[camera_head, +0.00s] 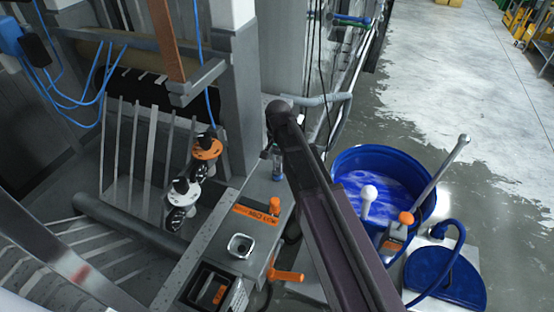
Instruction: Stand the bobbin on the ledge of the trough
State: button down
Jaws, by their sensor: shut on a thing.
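My gripper (269,152) hangs below the dark end of my arm, small and partly hidden by the arm. It is shut on a slim grey-blue thing (277,168), which seems to be the bobbin; its shape is hard to make out. The thing is upright above or at the far end of a grey metal surface. This surface looks like the ledge of the trough (262,190) and carries an orange label. I cannot tell whether the bobbin touches it.
A square metal socket (240,246), an orange-handled part (286,275) and a dark box (210,288) sit nearer. Orange (207,149) and white (184,193) fittings stand left. A blue tub (380,160) of liquid is right of my arm. Open floor lies beyond.

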jog(key=shift+f, duration=0.15)
jog(key=shift+c, duration=1.5)
grip_release()
notch_tip(320, 180, up, 12)
jog(key=p, duration=1.2)
jog(key=shift+r, duration=0.2)
jog(key=s+d+n, duration=0.2)
jog(key=s+d, duration=0.5)
jog(key=d, duration=0.3)
jog(key=s+d+n, duration=0.2)
jog(key=s+d, duration=0.5)
jog(key=d, duration=0.3)
notch_tip(320, 180, down, 22)
jog(key=b, duration=2.1)
jog(key=shift+b, duration=0.35)
